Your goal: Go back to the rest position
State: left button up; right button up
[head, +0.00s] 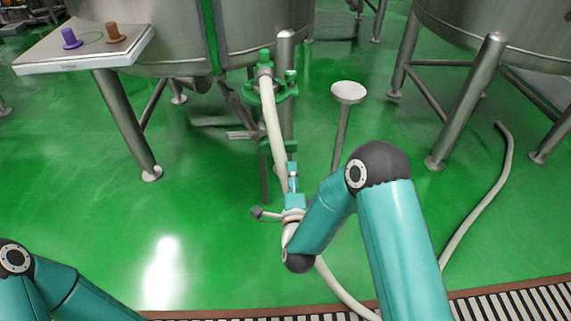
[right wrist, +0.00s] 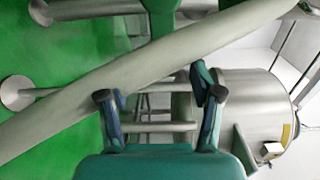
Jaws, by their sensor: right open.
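My right gripper (head: 293,178) is in the middle of the head view, reaching toward the tank outlet. In the right wrist view its two fingers (right wrist: 160,97) stand apart with nothing held between them. A pale hose (head: 271,125) hangs from a green fitting (head: 264,88) on the tank and runs down close to the gripper. In the right wrist view the hose (right wrist: 150,66) crosses diagonally in front of the fingertips; I cannot tell whether they touch. Part of my left arm shows at the lower left of the head view; its gripper is out of view.
A steel tank (head: 160,35) on legs stands behind, with a tray (head: 85,50) holding a purple and a brown knob-like piece. A round-topped stand (head: 348,92) is right of the hose. A second tank (head: 500,40) is at right. A drain grate (head: 520,302) runs along the front. Green floor at left is clear.

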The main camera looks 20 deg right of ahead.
jog(key=s+d+f+g+h, duration=0.1)
jog(key=s+d+f, duration=0.1)
jog(key=d, duration=0.3)
jog(key=s+a+f+n+g+y+p, duration=0.1)
jog(key=s+f+n+g+y, duration=0.1)
jog(key=s+f+n+g, duration=0.3)
jog(key=s+a+f+n+g+y, duration=0.1)
jog(key=s+a+f+g+y, duration=0.15)
jog(key=f, duration=0.55)
jog(key=s+a+f+n+g+y, duration=0.2)
jog(key=s+a+f+n+g, duration=0.15)
jog(key=s+n, duration=0.5)
jog(key=s+a+f+n+g+y, duration=0.25)
jog(key=s+a+n+g, duration=0.2)
jog(key=s, duration=0.65)
notch_tip(320, 180, up, 38)
jog(key=d+p, duration=0.1)
jog(key=p, duration=3.7)
jog(key=shift+r, duration=0.2)
jog(key=shift+g, duration=0.25)
